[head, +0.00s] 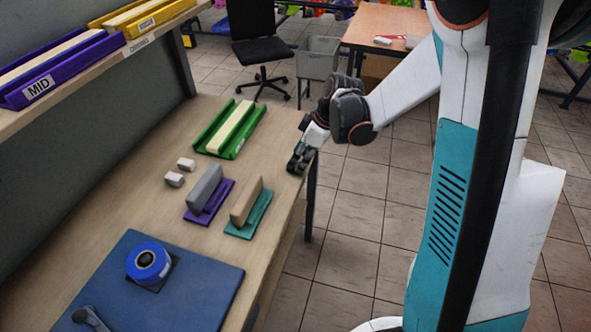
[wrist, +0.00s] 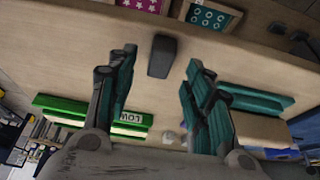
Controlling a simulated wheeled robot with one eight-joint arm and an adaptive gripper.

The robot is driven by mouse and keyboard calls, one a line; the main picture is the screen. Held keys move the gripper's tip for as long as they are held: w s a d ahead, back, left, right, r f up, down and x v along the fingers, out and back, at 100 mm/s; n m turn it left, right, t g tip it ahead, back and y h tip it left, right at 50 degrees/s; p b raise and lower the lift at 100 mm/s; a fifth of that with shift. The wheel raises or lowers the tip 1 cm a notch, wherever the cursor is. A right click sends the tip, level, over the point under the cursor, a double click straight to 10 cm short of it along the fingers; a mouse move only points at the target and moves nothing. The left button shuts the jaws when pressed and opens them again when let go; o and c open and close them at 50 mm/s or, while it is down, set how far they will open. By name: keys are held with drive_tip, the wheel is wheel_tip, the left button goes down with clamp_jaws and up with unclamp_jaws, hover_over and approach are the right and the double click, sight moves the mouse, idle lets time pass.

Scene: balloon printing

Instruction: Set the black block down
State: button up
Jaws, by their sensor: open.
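The black block (wrist: 162,56) shows in the wrist view as a small dark upright shape against the wooden table, between my fingertips. There is a gap between it and each finger, so neither finger touches it. My gripper (wrist: 160,68) is open, with its teal-padded fingers spread on both sides of the block. In the head view my gripper (head: 299,161) is low at the right edge of the table (head: 130,212). I cannot pick the block out from the dark fingers there.
The green LOW tray (head: 213,143) lies left of my gripper. A grey block in a purple holder (head: 219,202) and a tan block in a teal holder (head: 261,217) stand nearer. A blue mat (head: 205,287) carries a round blue item (head: 148,262). A shelf (head: 85,68) overhangs the left.

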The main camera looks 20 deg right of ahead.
drive_tip(key=x, duration=0.3)
drive_tip(key=shift+b, duration=0.4)
drive_tip(key=shift+r, duration=0.1)
clamp_jaws()
drive_tip(key=shift+r, duration=0.1)
